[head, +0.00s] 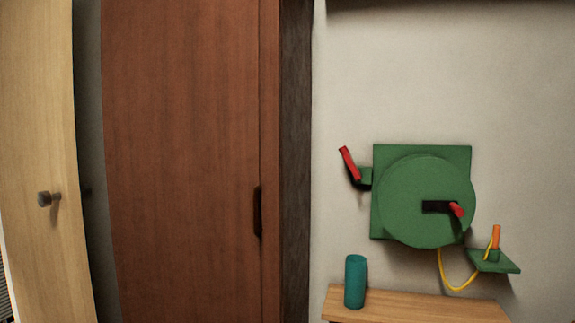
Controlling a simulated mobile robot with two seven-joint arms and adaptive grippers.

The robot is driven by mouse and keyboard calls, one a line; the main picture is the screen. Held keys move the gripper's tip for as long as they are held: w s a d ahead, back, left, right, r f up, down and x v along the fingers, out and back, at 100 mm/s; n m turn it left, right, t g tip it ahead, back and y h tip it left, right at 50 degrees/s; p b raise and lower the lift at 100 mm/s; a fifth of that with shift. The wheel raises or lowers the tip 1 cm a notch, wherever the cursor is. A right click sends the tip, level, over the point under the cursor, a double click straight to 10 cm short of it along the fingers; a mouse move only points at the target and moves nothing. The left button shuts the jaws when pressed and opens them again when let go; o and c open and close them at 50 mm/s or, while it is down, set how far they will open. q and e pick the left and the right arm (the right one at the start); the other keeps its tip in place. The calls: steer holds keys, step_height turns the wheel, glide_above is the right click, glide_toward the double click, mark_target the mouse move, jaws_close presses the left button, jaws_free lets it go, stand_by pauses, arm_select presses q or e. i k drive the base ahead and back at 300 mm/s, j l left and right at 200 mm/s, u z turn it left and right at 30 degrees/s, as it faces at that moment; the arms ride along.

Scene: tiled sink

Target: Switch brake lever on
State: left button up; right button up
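A green wall-mounted device (415,190) with a square back plate and a round disc is in the right half of the head view. A lever with a red handle (349,163) sticks up from its left side, tilted to the upper left. A black crank (436,207) with a red knob (456,210) is on the disc's front. I cannot tell from the picture which of these is the brake lever. Neither of my grippers shows in the view.
A small green shelf (494,262) with an orange peg (496,236) and a yellow cord (455,286) is at lower right. A teal cylinder (355,282) stands on a wooden ledge (420,307) below. A reddish-brown door (185,160) and a light wooden door (40,120) fill the left.

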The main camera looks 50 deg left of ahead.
mark_target(347, 157)
steer(key=u, duration=1.15)
